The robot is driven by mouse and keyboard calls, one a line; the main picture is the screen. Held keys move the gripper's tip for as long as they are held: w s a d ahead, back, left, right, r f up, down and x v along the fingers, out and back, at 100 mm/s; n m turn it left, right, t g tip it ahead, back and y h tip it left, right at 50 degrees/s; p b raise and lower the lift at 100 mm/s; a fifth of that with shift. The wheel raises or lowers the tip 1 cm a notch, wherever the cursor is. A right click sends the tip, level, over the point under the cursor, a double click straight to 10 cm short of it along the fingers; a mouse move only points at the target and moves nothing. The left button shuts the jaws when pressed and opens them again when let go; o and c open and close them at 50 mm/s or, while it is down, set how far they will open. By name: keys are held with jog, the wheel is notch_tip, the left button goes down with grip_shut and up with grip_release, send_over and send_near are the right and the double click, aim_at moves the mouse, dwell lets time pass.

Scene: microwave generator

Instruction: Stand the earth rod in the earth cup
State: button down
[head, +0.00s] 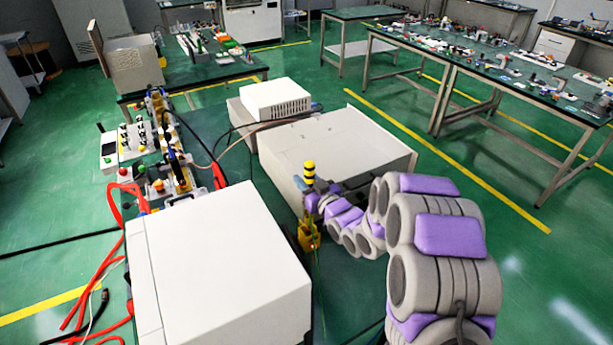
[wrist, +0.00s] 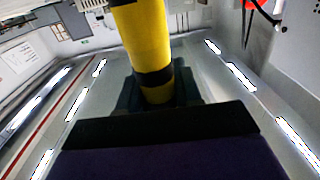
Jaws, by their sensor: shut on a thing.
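The earth rod (head: 309,172), banded yellow and black, stands about upright in the head view, its top end above my gripper (head: 312,203). My gripper is shut on it. In the wrist view the rod (wrist: 145,42) rises from between the dark jaws (wrist: 158,92), leaning slightly. Directly below my gripper in the head view is a small yellow piece (head: 308,235), which looks like the earth cup. The rod's lower end is hidden by the gripper, so I cannot tell whether it is inside the cup.
A large white box (head: 215,265) stands in front, left of the yellow piece. A grey-white cabinet (head: 335,155) is close behind my gripper. Red cables (head: 100,275) hang at the left. Green floor (head: 480,190) is open on the right, with a long workbench (head: 490,65) beyond.

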jog(key=shift+f+b, duration=0.5)
jog(key=shift+f, duration=2.45)
jog(key=c, duration=0.7)
grip_release()
jog(key=p+v, duration=0.7)
jog(key=v, duration=1)
jog(key=shift+d, duration=0.2)
